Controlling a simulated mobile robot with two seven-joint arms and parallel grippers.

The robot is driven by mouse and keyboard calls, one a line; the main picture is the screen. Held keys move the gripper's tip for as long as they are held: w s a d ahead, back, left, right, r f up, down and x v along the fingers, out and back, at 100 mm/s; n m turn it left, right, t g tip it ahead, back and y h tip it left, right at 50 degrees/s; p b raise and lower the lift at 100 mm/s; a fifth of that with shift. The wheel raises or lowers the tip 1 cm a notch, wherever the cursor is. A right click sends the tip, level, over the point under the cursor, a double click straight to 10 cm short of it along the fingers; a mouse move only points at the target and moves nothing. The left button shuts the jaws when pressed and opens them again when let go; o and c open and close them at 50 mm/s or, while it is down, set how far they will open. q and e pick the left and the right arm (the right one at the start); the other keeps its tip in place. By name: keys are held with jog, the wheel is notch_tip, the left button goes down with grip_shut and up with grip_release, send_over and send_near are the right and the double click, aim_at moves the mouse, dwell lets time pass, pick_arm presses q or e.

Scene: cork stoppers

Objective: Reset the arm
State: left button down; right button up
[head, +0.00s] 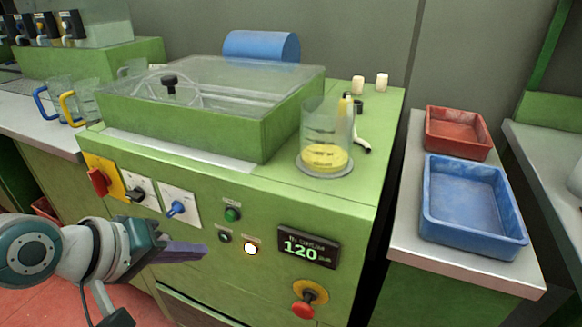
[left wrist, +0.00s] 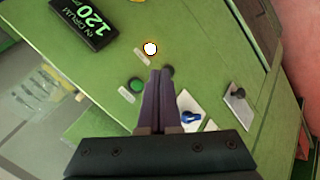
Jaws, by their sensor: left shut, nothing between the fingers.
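My left gripper (head: 204,251) is in front of the green machine's (head: 350,215) front panel, at the lower left of the head view. Its long dark purple fingers are shut with nothing between them. In the left wrist view the closed fingers (left wrist: 160,75) point toward the panel, near a lit white button (left wrist: 151,48) and a green button (left wrist: 137,85). In the head view the lit button (head: 251,248) is just right of the fingertips. I cannot tell whether the fingers touch the panel. My right gripper is not in view.
The panel carries a blue-knob switch (head: 176,208), a red rotary switch (head: 98,181), a display reading 120 (head: 305,249) and a red stop button (head: 303,309). A clear cylinder with yellow contents (head: 325,140) stands on top. Red (head: 459,148) and blue (head: 430,228) trays lie on the right bench.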

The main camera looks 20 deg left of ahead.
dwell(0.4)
pick_arm(q)
jog(key=s+d+r+m+g+p, duration=0.3)
jog(key=s+d+r+m+p, duration=0.3)
jog(key=s+d+r, duration=0.15)
jog(key=s+r+m+g+y+p, duration=0.2)
jog(key=s+r+m+p, duration=0.4)
jog(key=s+r, duration=0.65)
notch_tip(320, 180, up, 36)
jog(key=w+n+p, duration=0.1)
jog(key=p, duration=3.6)
jog(key=shift+a, duration=0.3)
